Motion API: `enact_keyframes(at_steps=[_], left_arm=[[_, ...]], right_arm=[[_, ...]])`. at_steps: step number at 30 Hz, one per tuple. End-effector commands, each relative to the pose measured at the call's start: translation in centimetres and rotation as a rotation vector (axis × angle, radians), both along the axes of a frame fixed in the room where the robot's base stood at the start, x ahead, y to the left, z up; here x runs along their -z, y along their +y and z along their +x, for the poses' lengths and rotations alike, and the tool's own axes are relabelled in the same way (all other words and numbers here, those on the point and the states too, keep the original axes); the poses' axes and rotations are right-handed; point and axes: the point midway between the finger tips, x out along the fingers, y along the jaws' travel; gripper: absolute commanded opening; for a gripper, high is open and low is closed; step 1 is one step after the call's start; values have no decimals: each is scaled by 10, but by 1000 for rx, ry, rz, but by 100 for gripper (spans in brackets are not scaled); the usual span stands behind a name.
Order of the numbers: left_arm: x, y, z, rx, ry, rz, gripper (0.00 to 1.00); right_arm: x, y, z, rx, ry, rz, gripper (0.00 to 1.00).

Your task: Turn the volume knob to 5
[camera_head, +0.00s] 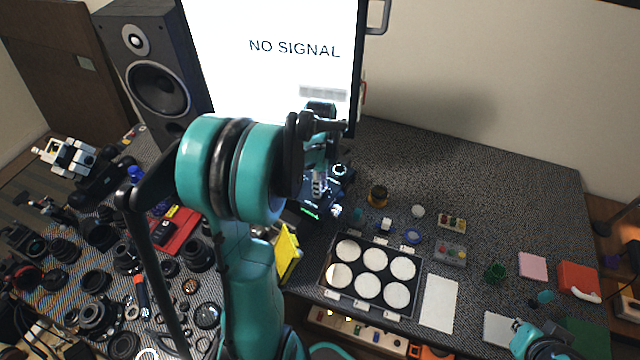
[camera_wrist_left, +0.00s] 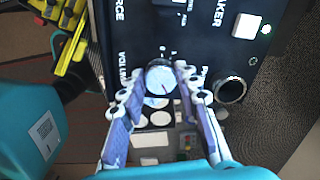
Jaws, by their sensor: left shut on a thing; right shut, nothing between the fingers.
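The volume knob (camera_wrist_left: 160,76) is a pale round dial on a dark panel (camera_wrist_left: 197,50), beside the printed word VOLUME in the left wrist view. My left gripper (camera_wrist_left: 157,80) has a finger on either side of it and is shut on the knob. The scale marks around the knob are too small to read, so I cannot tell its setting. In the head view my left gripper (camera_head: 318,184) is at the dark device below the screen, and my left arm hides part of that device. Only part of my right arm shows at the lower right, with its fingers out of view.
A large screen (camera_head: 270,75) reading NO SIGNAL stands behind the device, with a speaker (camera_head: 155,85) at its left. Several lens parts lie at the left. A tray (camera_head: 323,270) with white discs is to the right of my arm. The table's back right is clear.

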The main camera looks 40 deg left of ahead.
Motion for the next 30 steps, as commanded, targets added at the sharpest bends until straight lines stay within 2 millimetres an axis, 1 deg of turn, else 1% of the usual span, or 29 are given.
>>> enact_keyframes(at_steps=[6, 18, 19, 20, 21, 30], left_arm=[[0, 0, 0, 35, -1, 0, 3], [0, 0, 0, 40, -1, 1, 3], [0, 0, 0, 40, -1, 1, 40], [0, 0, 0, 39, -1, 1, 48], [0, 0, 0, 39, -1, 0, 53], [-1, 0, 0, 39, 0, 0, 53]], right_arm=[[0, 0, 0, 0, 0, 0, 0], [0, 0, 0, 0, 0, 0, 0], [0, 0, 0, 0, 0, 0, 0], [0, 0, 0, 0, 0, 0, 0], [0, 0, 0, 0, 0, 0, 0], [0, 0, 0, 0, 0, 0, 0]])
